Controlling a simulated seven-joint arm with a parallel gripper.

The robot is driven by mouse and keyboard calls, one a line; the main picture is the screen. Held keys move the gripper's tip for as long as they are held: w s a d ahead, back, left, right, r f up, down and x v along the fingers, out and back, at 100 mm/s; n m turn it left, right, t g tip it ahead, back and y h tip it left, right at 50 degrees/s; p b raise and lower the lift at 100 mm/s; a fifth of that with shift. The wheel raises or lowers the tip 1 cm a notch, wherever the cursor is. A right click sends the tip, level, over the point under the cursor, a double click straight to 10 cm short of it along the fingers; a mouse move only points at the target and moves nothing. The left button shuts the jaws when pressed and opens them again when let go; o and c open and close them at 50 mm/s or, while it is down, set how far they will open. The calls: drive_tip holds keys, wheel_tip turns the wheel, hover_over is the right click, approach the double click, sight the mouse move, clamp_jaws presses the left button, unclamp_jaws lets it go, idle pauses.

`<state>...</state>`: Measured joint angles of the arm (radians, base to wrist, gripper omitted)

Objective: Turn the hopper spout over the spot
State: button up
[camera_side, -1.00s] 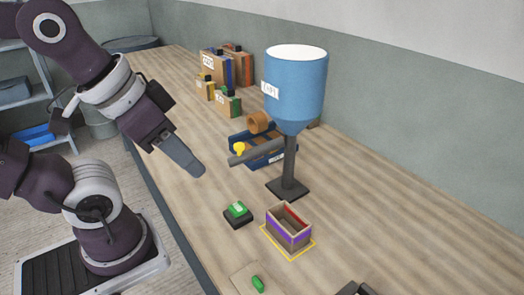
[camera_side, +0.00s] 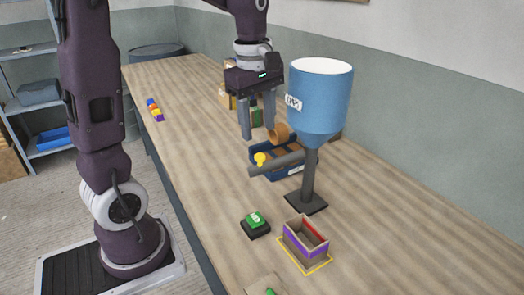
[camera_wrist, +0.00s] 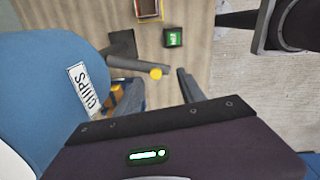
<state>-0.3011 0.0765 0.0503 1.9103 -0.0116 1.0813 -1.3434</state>
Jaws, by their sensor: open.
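The blue hopper (camera_side: 320,100) stands on a dark post at the right. It also shows in the wrist view (camera_wrist: 40,85), labelled CHIPS. Its grey spout (camera_side: 283,164) points left, and also shows in the wrist view (camera_wrist: 127,64). A yellow knob (camera_side: 260,158) sits near the spout's end, also clear in the wrist view (camera_wrist: 156,73). The yellow-outlined spot (camera_side: 318,270) lies in front of the post, with an open box (camera_side: 305,238) on it; the spout points away from it. My gripper (camera_side: 258,132) is open, fingers down, behind and above the spout, apart from the knob.
A green button (camera_side: 255,220) on a black base stands left of the box. A blue bin (camera_side: 265,172) with brown contents is behind the spout. Boxes stand farther back, partly hidden by my gripper. Small coloured blocks (camera_side: 154,109) lie at the left edge. The left of the table is mostly clear.

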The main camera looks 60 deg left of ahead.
sight(260, 155)
drive_tip(key=w+a+f+n, duration=0.2)
drive_tip(key=n, duration=0.1)
drive_tip(key=shift+a+f+g, duration=0.1)
drive_tip(key=shift+a+g, duration=0.25)
drive_tip(key=shift+g, duration=0.05)
drive_tip(key=shift+n, duration=0.3)
wheel_tip(260, 155, down, 7)
drive_tip(key=shift+f, duration=0.1)
drive_tip(key=shift+w, duration=0.1)
clamp_jaws()
idle(0.6)
